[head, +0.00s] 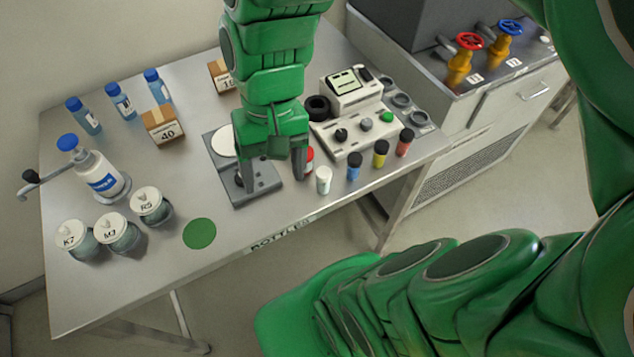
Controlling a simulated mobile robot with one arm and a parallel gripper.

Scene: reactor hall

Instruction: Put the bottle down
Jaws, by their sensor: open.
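A white bottle (102,177) with a blue cap and a blue label stands upright on the left part of the metal table (260,222). My gripper (272,182) is well to the right of it, pointing down over a grey device with a white round plate (222,141). Its two dark fingers are apart, and I see no bottle between them. A green disc (200,233) lies bare near the front edge. My gripper hides part of the grey device and of a red vial (309,161).
Several lidded jars (117,231) stand front left; a lever handle (40,181) juts out beside the bottle. Small blue-capped bottles (120,101) and a box marked 40 (162,127) stand behind. Capped vials (354,167) and an instrument (352,90) stand right of my gripper.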

